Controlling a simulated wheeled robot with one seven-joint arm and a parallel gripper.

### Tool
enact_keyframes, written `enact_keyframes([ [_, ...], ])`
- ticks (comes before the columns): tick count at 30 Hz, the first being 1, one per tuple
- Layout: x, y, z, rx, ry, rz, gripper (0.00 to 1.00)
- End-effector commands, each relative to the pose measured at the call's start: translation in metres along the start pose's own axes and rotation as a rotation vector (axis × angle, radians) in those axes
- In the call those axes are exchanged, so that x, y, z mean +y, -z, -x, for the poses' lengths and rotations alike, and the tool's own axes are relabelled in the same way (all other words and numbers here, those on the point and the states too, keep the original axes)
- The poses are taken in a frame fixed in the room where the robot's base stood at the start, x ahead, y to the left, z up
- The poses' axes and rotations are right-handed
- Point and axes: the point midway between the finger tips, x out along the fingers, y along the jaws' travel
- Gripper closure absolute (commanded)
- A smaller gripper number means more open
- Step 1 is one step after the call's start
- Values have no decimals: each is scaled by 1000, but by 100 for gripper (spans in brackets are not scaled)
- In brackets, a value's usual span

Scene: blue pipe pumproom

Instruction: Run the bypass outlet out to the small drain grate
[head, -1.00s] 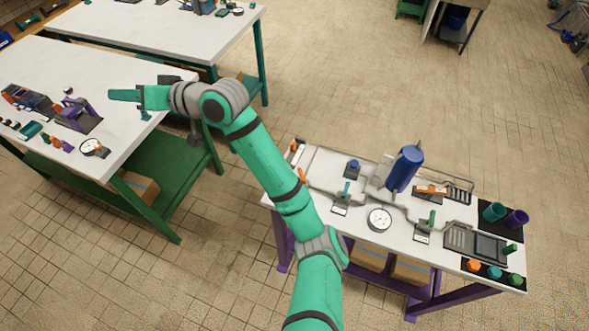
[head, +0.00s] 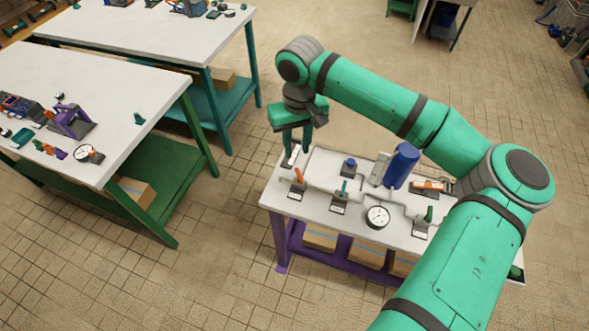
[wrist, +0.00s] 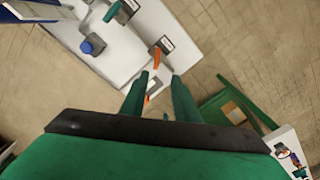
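The pipe rig stands on the purple-legged bench (head: 340,227). My gripper (head: 298,150) is over the bench's left end, open and empty, fingers pointing down. In the wrist view its fingers (wrist: 160,75) are apart, with a white tag and an orange lever (wrist: 147,99) showing between them; contact cannot be told. A second orange lever (head: 298,176) stands just nearer, also in the wrist view (wrist: 154,55). A green lever (head: 344,186) and an orange-handled valve (head: 428,185) are further right. I cannot tell which part is the bypass outlet. The grates at the right end are hidden behind my arm.
A blue pump cylinder (head: 402,165) stands tall at the rig's back. A blue knob (head: 350,163) and a gauge (head: 377,217) are mid-bench. A green-legged table (head: 110,95) with tools stands left, with open tiled floor between.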

Motion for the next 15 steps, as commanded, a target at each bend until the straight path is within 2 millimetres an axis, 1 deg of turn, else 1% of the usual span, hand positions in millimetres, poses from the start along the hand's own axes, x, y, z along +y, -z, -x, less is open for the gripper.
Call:
enact_keyframes([
  [1, 6, -4, -1, -11, -11, -10, 72],
  [2, 8, -5, -2, -15, -14, -13, 72],
  [5, 9, -6, -9, -19, -16, -15, 72],
  [7, 9, -6, -17, -19, -15, -14, 72],
  [15, 9, -7, -64, -18, -14, -13, 72],
])
